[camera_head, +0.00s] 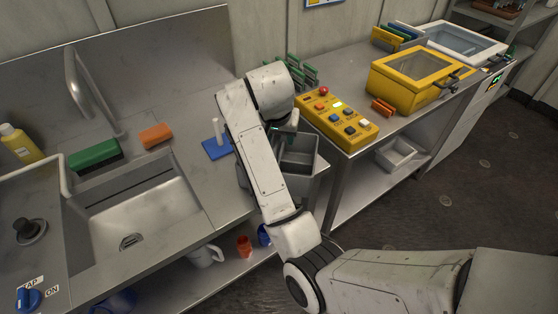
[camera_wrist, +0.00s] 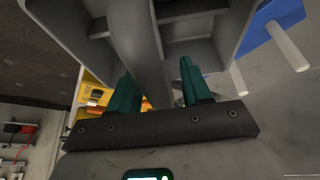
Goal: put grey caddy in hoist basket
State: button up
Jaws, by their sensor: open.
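The grey caddy (camera_wrist: 225,35) fills the upper part of the wrist view, with flat walls and a curved handle bar. My gripper (camera_wrist: 160,82) is open, and its two green fingers stand on either side of that bar without visibly closing on it. In the head view my gripper (camera_head: 285,128) is partly hidden by my arm. It is over a grey open box (camera_head: 305,150) at the gap between the sink counter and the bench. This box seems to be the caddy. I cannot clearly tell the hoist basket apart from it.
A blue base with a white peg (camera_head: 217,147) stands on the sink counter (camera_head: 195,180), left of the box. A yellow button panel (camera_head: 338,120) lies close on its right. A yellow lidded case (camera_head: 415,75) is farther along the bench. A pale tray (camera_head: 397,153) sits on the lower shelf.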

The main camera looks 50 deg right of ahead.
jog(key=shift+f, duration=0.1)
dwell(0.3)
grip_shut()
dwell(1.3)
